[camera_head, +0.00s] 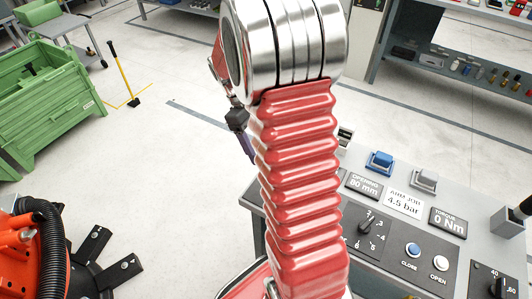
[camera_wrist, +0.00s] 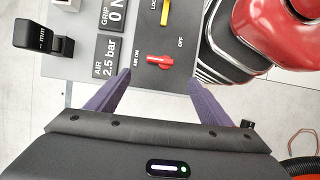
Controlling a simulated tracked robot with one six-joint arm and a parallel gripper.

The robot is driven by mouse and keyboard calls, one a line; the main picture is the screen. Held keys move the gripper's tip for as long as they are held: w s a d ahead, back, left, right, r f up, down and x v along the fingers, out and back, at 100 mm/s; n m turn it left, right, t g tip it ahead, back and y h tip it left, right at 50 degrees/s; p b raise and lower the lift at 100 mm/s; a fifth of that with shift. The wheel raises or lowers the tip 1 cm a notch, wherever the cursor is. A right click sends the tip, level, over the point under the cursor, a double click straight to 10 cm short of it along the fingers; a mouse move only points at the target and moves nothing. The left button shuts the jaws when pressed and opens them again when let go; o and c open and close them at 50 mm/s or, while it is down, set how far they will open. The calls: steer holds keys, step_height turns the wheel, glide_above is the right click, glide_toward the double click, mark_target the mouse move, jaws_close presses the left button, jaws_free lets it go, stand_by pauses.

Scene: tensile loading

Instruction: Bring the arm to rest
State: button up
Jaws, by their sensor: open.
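My gripper (camera_wrist: 160,76) is open and empty, its two purple fingers spread apart in the wrist view. The fingertips are over the near edge of a grey control panel (camera_wrist: 92,78), on either side of a red air knob (camera_wrist: 159,59). No contact with the panel can be made out. In the head view my arm with its red bellows fills the middle, and my gripper (camera_head: 246,143) shows only partly behind it, left of the grey console (camera_head: 372,262).
The console carries a blue rocker (camera_head: 380,160), a grey rocker (camera_head: 425,180), displays and push buttons. A green crate (camera_head: 45,95) stands at the left, with a yellow-handled tool (camera_head: 124,75) beside it. Shelving (camera_head: 450,75) stands behind. The floor between is clear.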

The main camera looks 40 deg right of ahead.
steer(key=shift+w+r, duration=0.1)
steer(key=shift+r, duration=0.1)
stand_by(0.6)
steer(key=s+a+r+m+t, duration=0.1)
steer(key=s+a+r+t, duration=0.2)
steer(key=a, duration=0.4)
steer(key=s+a+r+m+t+y, duration=0.1)
steer(key=s+a+r+t, duration=0.2)
steer(key=a+r, duration=0.4)
steer(key=s+a+r+m+t, duration=0.2)
steer(key=s+a+r+t, duration=0.1)
steer(key=a, duration=0.5)
steer(key=s+r, duration=0.1)
steer(key=s, duration=0.1)
steer(key=shift+s+r+t+y, duration=0.3)
steer(key=shift+r+t, duration=0.1)
steer(key=shift+c, duration=0.2)
